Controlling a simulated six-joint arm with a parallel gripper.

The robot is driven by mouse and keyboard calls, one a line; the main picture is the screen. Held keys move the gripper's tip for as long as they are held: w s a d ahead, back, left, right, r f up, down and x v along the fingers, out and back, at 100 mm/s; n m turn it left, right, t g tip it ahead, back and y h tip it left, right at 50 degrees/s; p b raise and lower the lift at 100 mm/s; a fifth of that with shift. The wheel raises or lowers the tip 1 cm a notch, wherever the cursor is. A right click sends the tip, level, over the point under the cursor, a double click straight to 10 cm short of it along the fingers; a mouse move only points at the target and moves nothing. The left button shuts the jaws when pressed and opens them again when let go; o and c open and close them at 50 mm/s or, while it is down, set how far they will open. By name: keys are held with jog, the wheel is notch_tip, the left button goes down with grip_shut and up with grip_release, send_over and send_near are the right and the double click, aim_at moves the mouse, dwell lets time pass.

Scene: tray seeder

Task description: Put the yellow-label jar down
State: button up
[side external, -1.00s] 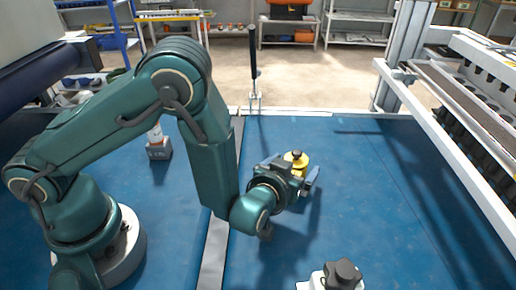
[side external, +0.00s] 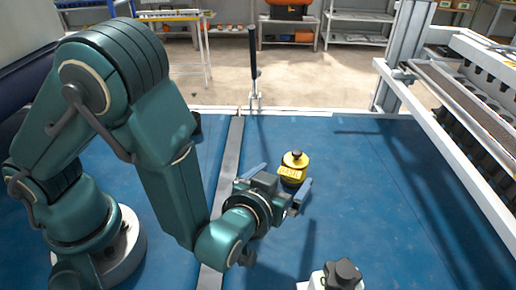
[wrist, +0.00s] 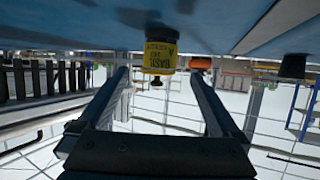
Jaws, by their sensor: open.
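The yellow-label jar (side external: 293,169) stands upright on the blue mat, with a yellow lid and a dark knob on top. It also shows in the wrist view (wrist: 160,52), upside down in that picture, beyond the fingertips. My gripper (side external: 282,183) is open and empty in the side view, just to the front left of the jar. In the wrist view my gripper's fingers (wrist: 162,76) are spread wide, with a gap between them and the jar centred ahead of that gap.
A white device with a dark knob (side external: 342,272) stands at the front edge. The seeder frame (side external: 455,140) runs along the right. A dark lever (side external: 253,65) rises at the mat's back edge. The blue mat right of the jar is clear.

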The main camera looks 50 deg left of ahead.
jog(key=shift+r, duration=0.1)
dwell(0.4)
notch_tip(320, 180, up, 6)
jog(key=w+d+g+h, duration=0.1)
jog(key=w+d+h, duration=0.2)
jog(key=d+h, duration=0.45)
jog(key=m+g+y, duration=0.3)
jog(key=g, duration=0.4)
send_over(292, 161)
jog(key=shift+s+a+r, duration=0.1)
jog(key=shift+s+r, duration=0.1)
jog(key=shift+s, duration=0.2)
notch_tip(292, 161, down, 4)
jog(key=shift+s+f, duration=0.1)
jog(key=shift+f, duration=0.85)
jog(key=shift+x, duration=2.25)
